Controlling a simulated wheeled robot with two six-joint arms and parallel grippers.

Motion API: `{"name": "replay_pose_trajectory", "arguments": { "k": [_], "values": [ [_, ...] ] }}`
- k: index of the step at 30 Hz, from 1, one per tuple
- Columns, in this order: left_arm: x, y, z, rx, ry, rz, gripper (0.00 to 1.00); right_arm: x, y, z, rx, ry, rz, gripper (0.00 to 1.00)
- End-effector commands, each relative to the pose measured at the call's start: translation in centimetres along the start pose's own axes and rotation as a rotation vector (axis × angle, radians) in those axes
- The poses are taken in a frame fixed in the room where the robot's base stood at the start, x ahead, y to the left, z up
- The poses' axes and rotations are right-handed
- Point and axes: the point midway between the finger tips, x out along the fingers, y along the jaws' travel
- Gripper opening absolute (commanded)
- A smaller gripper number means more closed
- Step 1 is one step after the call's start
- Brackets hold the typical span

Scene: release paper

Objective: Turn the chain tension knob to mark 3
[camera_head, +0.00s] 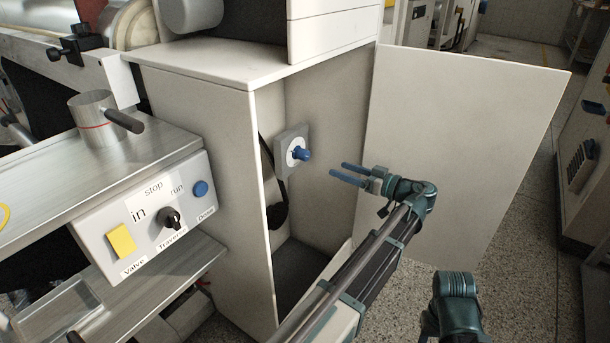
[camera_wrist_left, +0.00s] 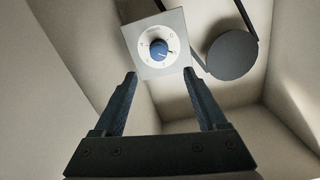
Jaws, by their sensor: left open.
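The chain tension knob (camera_head: 301,154) is blue and sits on a white round dial on a grey square plate (camera_head: 283,166), inside the open white cabinet. In the left wrist view the knob (camera_wrist_left: 158,49) is centred on its dial, with small marks around it that are too small to read surely. My left gripper (camera_head: 340,173) is open and empty, just right of the knob and apart from it. In the left wrist view its two blue fingers (camera_wrist_left: 164,82) stand spread, with the knob beyond their tips. My right gripper is not clearly seen.
The cabinet's open door (camera_head: 465,140) stands to the right of my left arm. A dark pulley wheel (camera_wrist_left: 233,55) with a belt is beside the dial plate. A control box (camera_head: 150,222) with a yellow button, black switch and blue button is at left.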

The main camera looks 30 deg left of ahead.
Motion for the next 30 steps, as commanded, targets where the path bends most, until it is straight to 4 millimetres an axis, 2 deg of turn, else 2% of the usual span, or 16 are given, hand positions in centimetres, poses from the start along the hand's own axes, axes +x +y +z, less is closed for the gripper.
{"name": "replay_pose_trajectory", "arguments": {
  "k": [1, 3, 9, 13, 17, 24, 30],
  "values": [
    [0.1, 0.4, 0.6, -0.015, 0.014, -0.005, 0.74, 1.0, -0.1, -0.1, 0.0, 0.0, 0.0, 0.5],
    [0.2, 0.5, 0.5, -0.029, 0.028, -0.009, 0.74, 1.3, -0.1, -0.1, 0.0, 0.0, 0.0, 0.5],
    [0.4, 0.5, 0.2, -0.04, 0.036, -0.011, 0.74, 1.2, -0.1, -0.1, 0.0, 0.0, 0.0, 0.5],
    [1.3, 0.5, 0.2, -0.038, 0.035, -0.012, 0.74, 1.1, -0.1, -0.1, 0.0, 0.0, 0.0, 0.5],
    [3.5, 0.4, 0.2, -0.038, 0.034, -0.014, 0.74, 1.2, -0.1, -0.1, 0.0, 0.0, 0.0, 0.5],
    [8.5, 0.3, 0.0, -0.037, 0.034, -0.014, 0.74, 1.2, -0.1, -0.1, 0.0, 0.0, 0.0, 0.5],
    [11.8, 0.4, -0.1, -0.037, 0.034, -0.012, 0.74, 1.2, -0.1, -0.1, 0.0, 0.0, 0.0, 0.5]
  ]
}}
